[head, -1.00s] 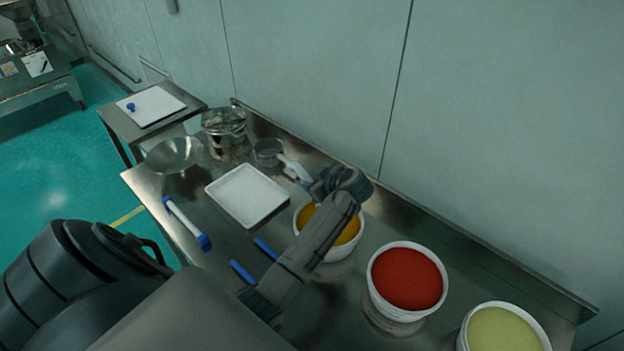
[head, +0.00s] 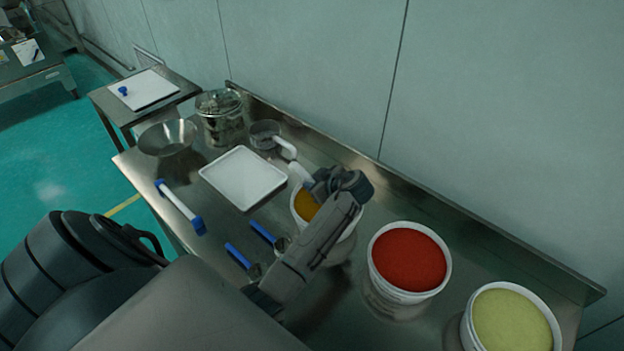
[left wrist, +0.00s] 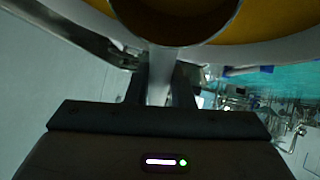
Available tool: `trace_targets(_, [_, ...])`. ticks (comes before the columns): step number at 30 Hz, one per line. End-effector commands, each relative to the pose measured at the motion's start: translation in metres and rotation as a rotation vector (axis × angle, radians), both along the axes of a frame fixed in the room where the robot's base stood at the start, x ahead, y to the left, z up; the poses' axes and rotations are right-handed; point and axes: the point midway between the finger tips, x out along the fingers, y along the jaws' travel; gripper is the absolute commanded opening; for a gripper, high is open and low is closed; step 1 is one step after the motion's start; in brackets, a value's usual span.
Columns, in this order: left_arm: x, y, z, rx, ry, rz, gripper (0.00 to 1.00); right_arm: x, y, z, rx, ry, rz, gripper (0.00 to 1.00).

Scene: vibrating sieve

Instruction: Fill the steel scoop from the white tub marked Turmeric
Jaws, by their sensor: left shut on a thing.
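A white tub (head: 347,240) with orange-yellow powder (head: 306,203) stands on the steel table, partly hidden by my left arm. No marking on it is readable. My left gripper (left wrist: 160,88) is shut on the pale handle of the steel scoop (left wrist: 150,60). In the left wrist view, the scoop's dark bowl (left wrist: 175,15) overlaps the yellow powder (left wrist: 265,18), inside the white rim (left wrist: 235,50). Whether powder is in the bowl, or the bowl touches the powder, I cannot tell. In the head view the left wrist is above the tub. My right gripper is not in view.
Tubs of red powder (head: 408,262) and pale yellow-green powder (head: 512,322) stand to the right. Blue-handled utensils (head: 263,232) lie near the arm.

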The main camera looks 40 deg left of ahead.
Motion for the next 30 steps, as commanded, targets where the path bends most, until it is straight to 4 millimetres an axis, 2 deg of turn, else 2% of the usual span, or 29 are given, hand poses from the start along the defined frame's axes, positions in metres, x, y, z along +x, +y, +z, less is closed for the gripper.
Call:
trace_targets(8, [0.000,-0.006,-0.024,-0.001,-0.001,0.000,0.00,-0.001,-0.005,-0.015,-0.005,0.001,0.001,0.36])
trace_targets(16, [0.000,-0.022,-0.024,-0.001,-0.002,0.000,0.00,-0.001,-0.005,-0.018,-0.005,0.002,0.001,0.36])
trace_targets(30, [0.000,-0.025,-0.024,0.001,-0.001,0.000,0.00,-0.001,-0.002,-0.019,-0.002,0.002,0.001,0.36])
